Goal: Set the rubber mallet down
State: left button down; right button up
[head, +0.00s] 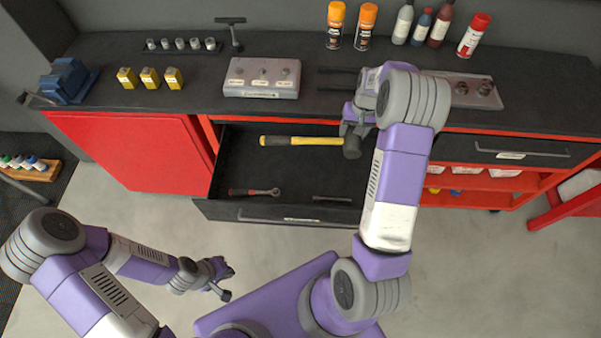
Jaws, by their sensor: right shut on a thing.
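The rubber mallet (300,141) has a yellow handle with a dark end and a black head. It lies roughly level across the view above the open drawer (230,170), with its handle pointing left. My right gripper (350,132) is shut on the mallet near its head, and the arm partly covers this spot. Whether the mallet touches anything below it, I cannot tell. My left gripper (222,280) is away from the bench, low at the left over the floor; its fingers look apart and empty.
The drawer holds a red-handled ratchet (254,191) and a thin dark tool (332,199). On the bench top stand a grey switch box (262,78), several yellow blocks (149,78), a blue vise (68,80), and spray cans (335,24) with bottles at the back.

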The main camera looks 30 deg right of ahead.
jog(key=f+b, duration=0.3)
jog(key=f, duration=0.4)
jog(key=f+b, duration=0.3)
jog(key=f, duration=0.4)
jog(key=w+f+b, duration=0.1)
jog(key=f+b, duration=0.3)
jog(key=f, duration=0.2)
jog(key=shift+w+f, duration=0.1)
jog(key=shift+f, duration=0.3)
jog(key=shift+f+b, duration=0.45)
jog(key=shift+f, duration=1.75)
jog(key=o, duration=1.4)
jog(key=shift+o, duration=0.2)
jog(key=shift+r, duration=0.35)
notch_tip(320, 180, up, 11)
jog(key=p, duration=0.2)
jog(key=shift+s+d+r+p, duration=0.2)
jog(key=shift+s+d+p, duration=0.15)
jog(key=shift+d, duration=0.1)
